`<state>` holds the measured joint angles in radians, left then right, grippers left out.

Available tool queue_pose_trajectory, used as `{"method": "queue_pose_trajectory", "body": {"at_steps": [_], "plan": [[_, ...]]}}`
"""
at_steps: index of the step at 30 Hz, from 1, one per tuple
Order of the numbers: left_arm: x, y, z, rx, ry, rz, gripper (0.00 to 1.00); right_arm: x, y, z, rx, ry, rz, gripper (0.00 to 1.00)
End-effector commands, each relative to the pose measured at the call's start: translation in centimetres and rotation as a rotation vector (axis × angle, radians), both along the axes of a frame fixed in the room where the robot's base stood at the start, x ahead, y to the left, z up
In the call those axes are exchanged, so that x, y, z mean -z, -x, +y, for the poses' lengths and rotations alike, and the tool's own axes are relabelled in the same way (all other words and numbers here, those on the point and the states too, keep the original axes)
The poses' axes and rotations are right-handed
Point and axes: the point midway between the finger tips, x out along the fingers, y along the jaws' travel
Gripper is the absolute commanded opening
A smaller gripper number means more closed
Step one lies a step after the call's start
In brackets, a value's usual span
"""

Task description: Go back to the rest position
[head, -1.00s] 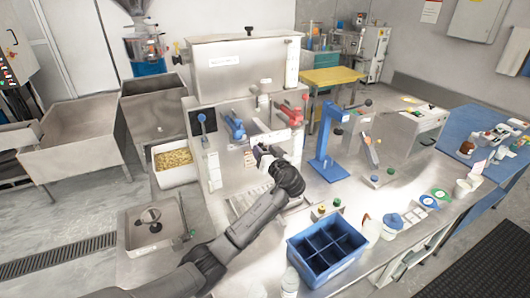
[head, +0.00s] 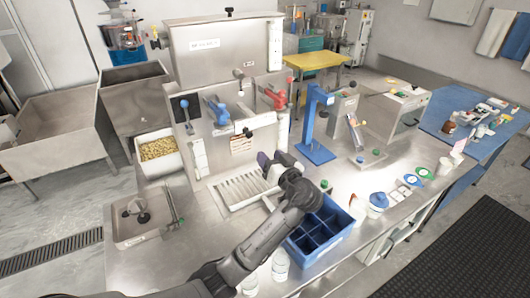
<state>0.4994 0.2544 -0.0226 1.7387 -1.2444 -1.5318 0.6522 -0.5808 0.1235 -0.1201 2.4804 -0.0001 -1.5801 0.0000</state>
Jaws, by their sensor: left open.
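My left arm comes in from the lower left. Its gripper (head: 265,160) is open and empty, in front of the steel grinder machine (head: 218,45), above the right end of the slatted tray (head: 236,190). My forearm covers part of the steel counter and the left edge of the blue divided crate (head: 326,236). My right gripper is not in view.
A blue stand (head: 316,125) stands right of the gripper. White containers (head: 377,203) stand right of the crate, and more jars stand by its front left corner. A bin of beans (head: 158,150) and a small sink (head: 138,218) are at the left.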

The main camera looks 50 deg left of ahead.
Motion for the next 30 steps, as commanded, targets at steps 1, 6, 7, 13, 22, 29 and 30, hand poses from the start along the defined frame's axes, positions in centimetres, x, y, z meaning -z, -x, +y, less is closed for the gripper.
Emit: {"method": "queue_pose_trajectory", "body": {"at_steps": [1,6,7,13,22,29,30], "plan": [[0.0,0.1,-0.3,0.0,0.0,-0.001,0.52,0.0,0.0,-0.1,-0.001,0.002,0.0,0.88],[0.0,0.1,-0.7,-0.001,0.001,-0.001,0.52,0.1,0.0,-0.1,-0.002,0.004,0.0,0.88],[0.0,0.1,-0.7,-0.001,0.001,-0.001,0.52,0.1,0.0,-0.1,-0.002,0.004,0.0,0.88],[0.0,0.1,-0.7,-0.001,0.0,-0.001,0.52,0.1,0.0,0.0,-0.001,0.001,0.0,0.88],[0.0,0.1,-0.7,-0.001,0.0,-0.001,0.52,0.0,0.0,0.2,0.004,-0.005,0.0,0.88],[-2.5,0.1,-0.7,-0.001,0.0,-0.002,0.52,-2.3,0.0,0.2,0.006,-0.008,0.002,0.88],[-3.1,0.1,-0.7,-0.001,0.0,-0.002,0.52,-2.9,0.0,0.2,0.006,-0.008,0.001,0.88]]}}
